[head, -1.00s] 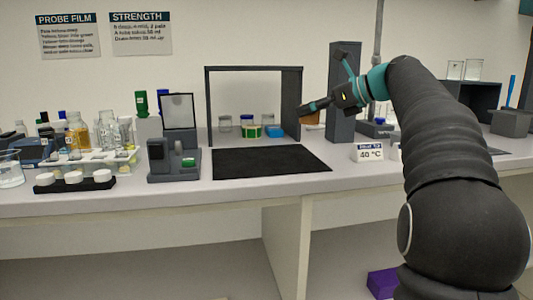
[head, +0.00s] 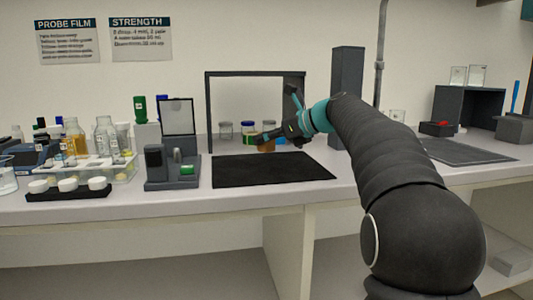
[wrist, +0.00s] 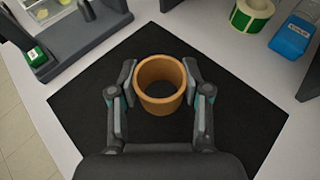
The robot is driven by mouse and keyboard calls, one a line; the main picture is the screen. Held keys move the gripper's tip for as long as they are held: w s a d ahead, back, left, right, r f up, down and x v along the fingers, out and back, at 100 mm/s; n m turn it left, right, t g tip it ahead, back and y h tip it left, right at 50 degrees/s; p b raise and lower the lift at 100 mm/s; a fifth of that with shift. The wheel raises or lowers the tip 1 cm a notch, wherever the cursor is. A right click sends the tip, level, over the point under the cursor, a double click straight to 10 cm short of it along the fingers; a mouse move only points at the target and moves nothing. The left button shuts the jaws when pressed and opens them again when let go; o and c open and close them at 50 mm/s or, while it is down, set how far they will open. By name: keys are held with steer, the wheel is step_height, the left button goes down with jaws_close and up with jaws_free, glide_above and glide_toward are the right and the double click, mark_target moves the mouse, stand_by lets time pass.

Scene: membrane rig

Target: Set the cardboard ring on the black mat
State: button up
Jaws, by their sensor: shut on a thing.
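The cardboard ring (wrist: 160,105), a short open tan tube, sits upright between the fingers of my gripper (wrist: 160,72) in the wrist view. The fingers are shut on its two sides. In the head view the ring (head: 266,145) shows just below my gripper (head: 276,137), which hangs near the back of the black mat (head: 272,172). The wrist view shows the bare mat (wrist: 85,105) under and around the ring. The ring appears held above the mat, but the exact gap cannot be told.
A dark frame (head: 208,115) stands behind the mat. A green-labelled roll (wrist: 250,17) and a blue box (wrist: 292,38) lie beyond it. A grey device (head: 172,170) with a raised panel stands left of the mat. The mat is otherwise clear.

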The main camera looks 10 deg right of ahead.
mark_target(274, 148)
steer(key=shift+f+b, duration=0.45)
steer(key=shift+f, duration=1.5)
steer(key=shift+f, duration=0.1)
steer(key=shift+f, duration=0.1)
steer(key=o, duration=0.7)
steer(key=shift+o, duration=0.2)
steer(key=shift+s+d+r, duration=0.15)
steer(key=shift+r, duration=0.2)
steer(key=v, duration=1.1)
steer(key=shift+s+d, duration=0.2)
steer(key=shift+s, duration=0.05)
